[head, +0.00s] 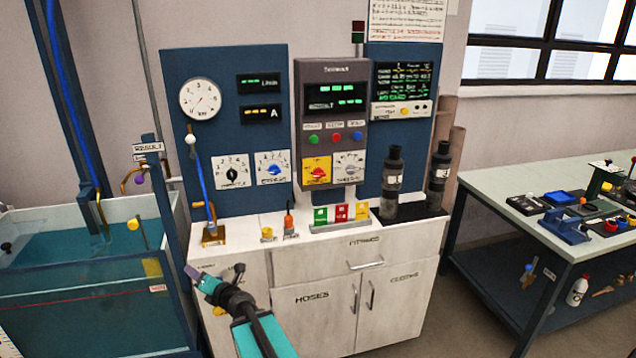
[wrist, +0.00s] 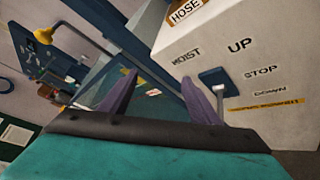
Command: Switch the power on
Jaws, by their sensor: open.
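A grey control box (head: 333,95) with lit green displays is mounted on the blue back panel. Below its row of green, red and blue buttons is a yellow plate with a red rotary knob (head: 317,170). The labels are too small to show which control is the power switch. My gripper (head: 193,272) is low in front of the white cabinet, well apart from these controls. In the wrist view my gripper (wrist: 160,98) is open, with nothing between its purple fingers.
A water tank (head: 90,270) stands at the left. Green, red and yellow blocks (head: 341,213) and two dark cylinders (head: 392,182) stand on the white cabinet (head: 385,300). A workbench (head: 540,190) is at the right. The wrist view shows a white hoist box (wrist: 235,60).

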